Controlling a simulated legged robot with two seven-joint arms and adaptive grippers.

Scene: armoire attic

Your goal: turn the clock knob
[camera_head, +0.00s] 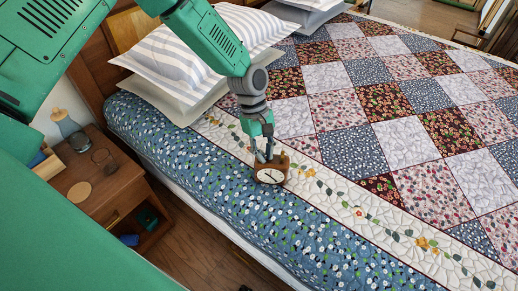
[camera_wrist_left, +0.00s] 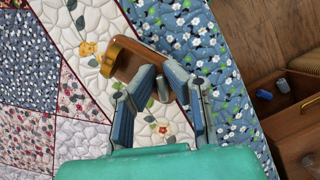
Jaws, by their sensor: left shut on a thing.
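A small brown wooden clock (camera_head: 271,174) with a white round face stands on the patterned bed cover. My left gripper (camera_head: 264,155) reaches down to its top from above. In the left wrist view the clock's wooden body (camera_wrist_left: 128,60) shows from above, with a gold-coloured piece (camera_wrist_left: 110,62) at one end. A small grey knob (camera_wrist_left: 163,90) lies between the fingertips of my left gripper (camera_wrist_left: 164,82), which is shut on it. The fingers hide part of the clock. My right gripper is not in view.
The bed's quilt (camera_head: 400,140) spreads flat and clear to the right of the clock. Striped pillows (camera_head: 190,50) lie at the head end. A wooden nightstand (camera_head: 110,195) with a bottle (camera_head: 66,122), glasses and a coaster stands left of the bed.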

